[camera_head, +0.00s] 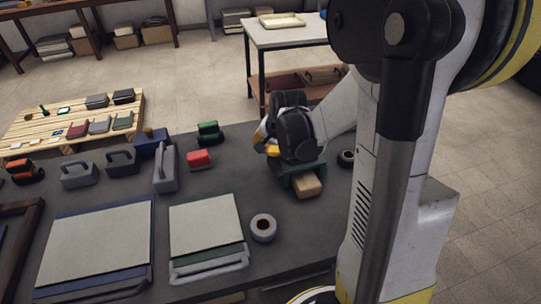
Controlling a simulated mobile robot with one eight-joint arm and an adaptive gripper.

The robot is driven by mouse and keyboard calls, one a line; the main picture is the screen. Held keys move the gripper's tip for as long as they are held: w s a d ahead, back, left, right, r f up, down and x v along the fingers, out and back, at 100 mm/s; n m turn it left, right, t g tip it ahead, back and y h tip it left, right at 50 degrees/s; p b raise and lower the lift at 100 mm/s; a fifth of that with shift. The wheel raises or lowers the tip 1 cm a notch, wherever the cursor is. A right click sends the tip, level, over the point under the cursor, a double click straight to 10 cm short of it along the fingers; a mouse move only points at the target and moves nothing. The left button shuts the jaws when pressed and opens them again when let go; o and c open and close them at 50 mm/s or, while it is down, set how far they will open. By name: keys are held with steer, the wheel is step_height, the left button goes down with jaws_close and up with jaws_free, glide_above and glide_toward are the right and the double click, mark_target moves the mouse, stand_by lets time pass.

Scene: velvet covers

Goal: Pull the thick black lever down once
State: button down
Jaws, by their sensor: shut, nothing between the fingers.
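My arm reaches from the right over the dark work table (215,150). My gripper (267,148) is at its end, near the table's back edge; its fingers are small and partly hidden, with nothing seen held in them. Just below and right of it stands a dark green device (309,168) with a tan block (307,186) at its front. The black rounded wrist covers the top of this device. I cannot make out the thick black lever; it may be hidden behind the wrist.
A red block (198,158) and a green-black tool (209,133) lie left of my gripper. Tape rolls (263,227) (346,158), grey-handled tools (165,170) and two covered boards (207,222) (98,243) occupy the table. My arm blocks the right side.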

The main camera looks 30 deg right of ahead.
steer(key=shift+s+a+f+b, duration=0.25)
steer(key=shift+s+f+b, duration=0.1)
steer(key=shift+s+f, duration=0.35)
stand_by(0.4)
steer(key=shift+w+d+r+p, duration=0.15)
steer(key=shift+w+r+p, duration=0.1)
steer(key=shift+r+p, duration=0.35)
steer(key=shift+w+d+r+p, duration=0.1)
steer(key=shift+w+r+p, duration=0.15)
steer(key=shift+r+p, duration=0.3)
steer(key=shift+w+r, duration=0.1)
steer(key=shift+r, duration=0.1)
steer(key=shift+w+d, duration=0.1)
steer(key=shift+d, duration=0.15)
steer(key=r+p, duration=0.1)
steer(key=w+r+p, duration=0.1)
steer(key=r, duration=0.1)
steer(key=w+r+p, duration=0.1)
steer(key=shift+d+r+p, duration=0.1)
steer(key=shift+r+p, duration=0.2)
steer(key=shift+r, duration=0.05)
